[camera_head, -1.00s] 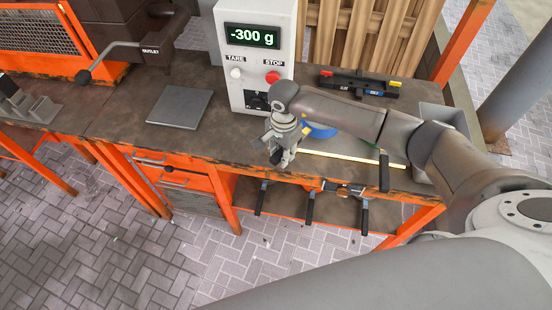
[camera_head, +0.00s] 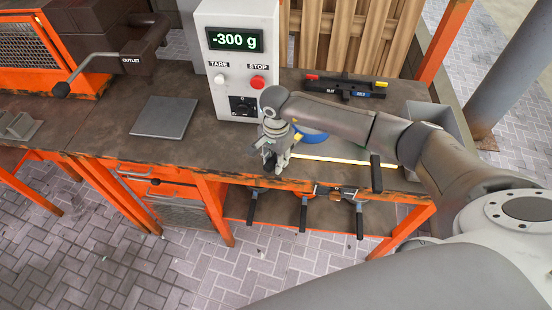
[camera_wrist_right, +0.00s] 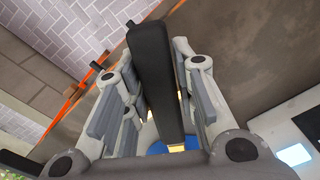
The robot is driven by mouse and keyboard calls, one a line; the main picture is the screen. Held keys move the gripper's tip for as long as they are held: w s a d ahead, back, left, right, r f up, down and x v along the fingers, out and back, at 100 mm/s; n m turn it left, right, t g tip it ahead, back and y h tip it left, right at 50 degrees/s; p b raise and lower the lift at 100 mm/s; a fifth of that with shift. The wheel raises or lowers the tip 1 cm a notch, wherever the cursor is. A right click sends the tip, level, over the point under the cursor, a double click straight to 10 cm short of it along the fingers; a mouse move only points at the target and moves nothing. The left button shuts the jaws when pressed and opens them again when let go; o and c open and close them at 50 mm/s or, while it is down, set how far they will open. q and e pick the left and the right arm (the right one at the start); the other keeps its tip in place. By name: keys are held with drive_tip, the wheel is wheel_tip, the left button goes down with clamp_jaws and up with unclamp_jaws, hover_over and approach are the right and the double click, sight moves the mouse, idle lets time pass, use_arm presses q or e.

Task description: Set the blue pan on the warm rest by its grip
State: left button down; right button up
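The blue pan (camera_head: 315,134) lies on the bench behind my right arm, mostly hidden by it. A little of its blue also shows low in the right wrist view (camera_wrist_right: 178,147). A flat grey square plate (camera_head: 164,117) lies on the bench to the left; it may be the warm rest. My right gripper (camera_head: 275,165) is low at the bench's front edge. In the right wrist view its fingers stand on both sides of a long black grip (camera_wrist_right: 153,75), with narrow gaps showing beside it. The grip seems to belong to the pan. My left gripper is not in view.
The white scale box (camera_head: 237,85) reading -300 g stands behind my gripper. A black bar tool (camera_head: 345,88) and a grey bin (camera_head: 434,117) are further right. Black-handled tools (camera_head: 303,212) hang below the front edge. Bench around the plate is clear.

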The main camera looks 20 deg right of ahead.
drive_tip(key=o, duration=0.3)
drive_tip(key=shift+o, duration=0.2)
